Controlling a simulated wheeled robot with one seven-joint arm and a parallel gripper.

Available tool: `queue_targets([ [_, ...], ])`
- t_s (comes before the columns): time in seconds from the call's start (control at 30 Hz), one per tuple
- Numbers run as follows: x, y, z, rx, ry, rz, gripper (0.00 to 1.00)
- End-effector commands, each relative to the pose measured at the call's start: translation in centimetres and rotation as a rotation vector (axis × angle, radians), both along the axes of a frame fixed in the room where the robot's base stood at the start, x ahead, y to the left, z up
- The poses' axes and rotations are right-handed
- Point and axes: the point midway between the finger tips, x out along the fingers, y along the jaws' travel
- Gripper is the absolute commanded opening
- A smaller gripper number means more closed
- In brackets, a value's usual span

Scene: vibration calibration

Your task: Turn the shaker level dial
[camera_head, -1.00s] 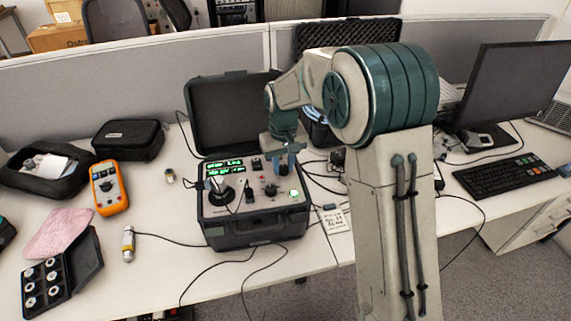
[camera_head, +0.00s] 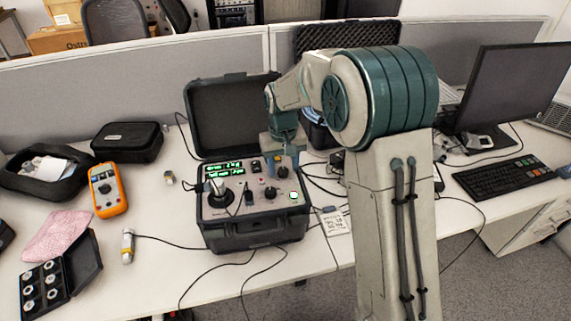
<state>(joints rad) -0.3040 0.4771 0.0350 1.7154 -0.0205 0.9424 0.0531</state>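The shaker unit is an open black case (camera_head: 254,238) with a grey control panel on the table, left of my arm. Its panel carries green lit displays (camera_head: 224,172), a round black shaker head (camera_head: 220,196) with a small sensor on top, a lit green button (camera_head: 294,195) and small knobs. One dark knob (camera_head: 270,193) sits right of centre. Another knob (camera_head: 282,172) sits near the panel's upper right; I cannot read which is the level dial. My gripper (camera_head: 291,158) points down over the panel's upper right corner. Its fingers are too small and partly hidden to judge.
An orange multimeter (camera_head: 107,190), a black pouch (camera_head: 128,142) and an open case of small discs (camera_head: 42,284) lie on the left. Cables run around the shaker case. A label card (camera_head: 334,222) lies to its right. A monitor and keyboard (camera_head: 503,176) stand at far right.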

Motion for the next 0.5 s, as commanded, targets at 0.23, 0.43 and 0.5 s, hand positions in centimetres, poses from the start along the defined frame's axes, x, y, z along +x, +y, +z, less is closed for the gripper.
queue_targets([
  [0.23,-0.1,0.1,0.8,-0.001,0.002,0.002,0.48],
  [0.43,0.0,0.1,4.6,0.001,-0.002,0.003,0.48],
  [0.5,0.0,0.1,6.2,0.001,-0.003,0.002,0.48],
])
